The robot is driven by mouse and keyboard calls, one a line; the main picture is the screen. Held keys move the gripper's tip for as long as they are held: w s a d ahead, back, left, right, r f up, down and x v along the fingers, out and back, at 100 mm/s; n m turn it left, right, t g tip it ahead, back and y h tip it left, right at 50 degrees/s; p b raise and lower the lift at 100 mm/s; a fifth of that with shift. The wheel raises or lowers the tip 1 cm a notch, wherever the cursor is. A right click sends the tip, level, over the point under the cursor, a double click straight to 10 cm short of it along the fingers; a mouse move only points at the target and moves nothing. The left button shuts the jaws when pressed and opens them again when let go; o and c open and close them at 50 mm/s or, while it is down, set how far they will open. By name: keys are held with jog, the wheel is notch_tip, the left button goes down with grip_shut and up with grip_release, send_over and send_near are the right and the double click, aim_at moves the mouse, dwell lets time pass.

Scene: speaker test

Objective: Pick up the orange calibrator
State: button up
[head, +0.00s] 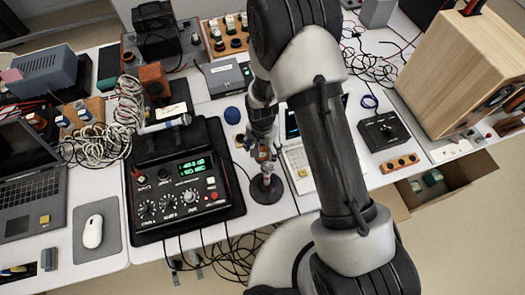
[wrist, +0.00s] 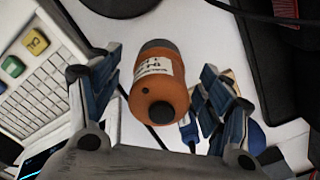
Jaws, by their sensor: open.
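The orange calibrator (wrist: 165,100) is in the middle of the wrist view, a short cylinder with a white printed label, a dark end at the top and a dark round spot on its near end. My gripper (wrist: 160,72) has its fingers spread on either side of it, with a gap showing on both sides. In the head view my gripper (head: 262,150) points down over the white table, and a small orange patch shows among its fingers. The calibrator is mostly hidden there by the fingers.
A round black stand base (head: 267,190) is close below my gripper. The black mixer (head: 180,190) is to the left. A white keyboard device (head: 297,165) is at right, partly behind my arm. A blue dome (head: 232,115) sits behind left. A wooden speaker box (head: 460,70) is far right.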

notch_tip(320, 180, down, 3)
jog(key=shift+w+d+f+b, duration=0.1)
jog(key=shift+w+f+b, duration=0.05)
jog(key=shift+b, duration=0.2)
jog(key=c, duration=1.3)
